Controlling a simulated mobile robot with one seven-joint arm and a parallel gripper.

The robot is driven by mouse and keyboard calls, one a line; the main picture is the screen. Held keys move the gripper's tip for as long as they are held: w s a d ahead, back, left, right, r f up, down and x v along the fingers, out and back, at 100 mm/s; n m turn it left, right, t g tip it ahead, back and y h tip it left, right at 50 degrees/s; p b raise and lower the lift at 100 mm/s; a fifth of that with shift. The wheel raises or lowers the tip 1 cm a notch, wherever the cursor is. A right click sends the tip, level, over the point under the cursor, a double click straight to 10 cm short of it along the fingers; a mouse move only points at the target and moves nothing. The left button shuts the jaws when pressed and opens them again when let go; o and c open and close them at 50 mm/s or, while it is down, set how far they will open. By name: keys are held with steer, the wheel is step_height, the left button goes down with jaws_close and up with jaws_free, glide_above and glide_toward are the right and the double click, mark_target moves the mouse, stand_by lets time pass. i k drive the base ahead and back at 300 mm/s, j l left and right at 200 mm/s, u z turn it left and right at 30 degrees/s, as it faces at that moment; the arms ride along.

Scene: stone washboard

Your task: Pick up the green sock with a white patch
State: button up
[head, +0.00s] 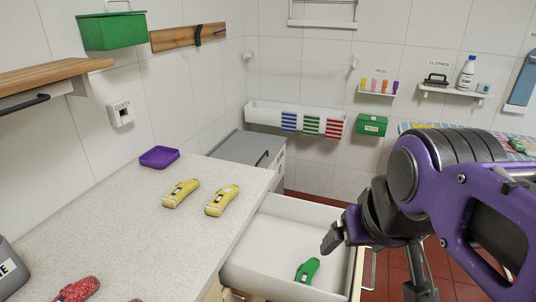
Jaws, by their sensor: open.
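A small green item (308,270), which fits the green sock, lies in the open white drawer (268,243) near its front right. A white patch on it is too small to make out surely. My gripper (378,266) is open and empty, with its fingers spread wide. In the head view it is to the right of the green item, with the left finger near it in the picture and the other finger farther right. I see no contact, but the height between them is hard to tell.
The speckled counter (120,235) left of the drawer bears two yellow items (181,193), a purple tray (159,157) and a red item (78,289). The drawer's raised walls stand around the green item. A shelf (455,91) hangs at the back right.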

mark_target(515, 142)
steer(key=z, duration=1.6)
steer(key=i+l, duration=0.15)
steer(key=i, duration=0.45)
steer(key=i+l, duration=0.2)
steer(key=i, duration=0.4)
steer(key=i+l, duration=0.15)
steer(key=i, duration=0.4)
steer(key=i+l, duration=0.2)
steer(key=i, duration=0.4)
steer(key=i+l, duration=0.15)
steer(key=i, duration=0.45)
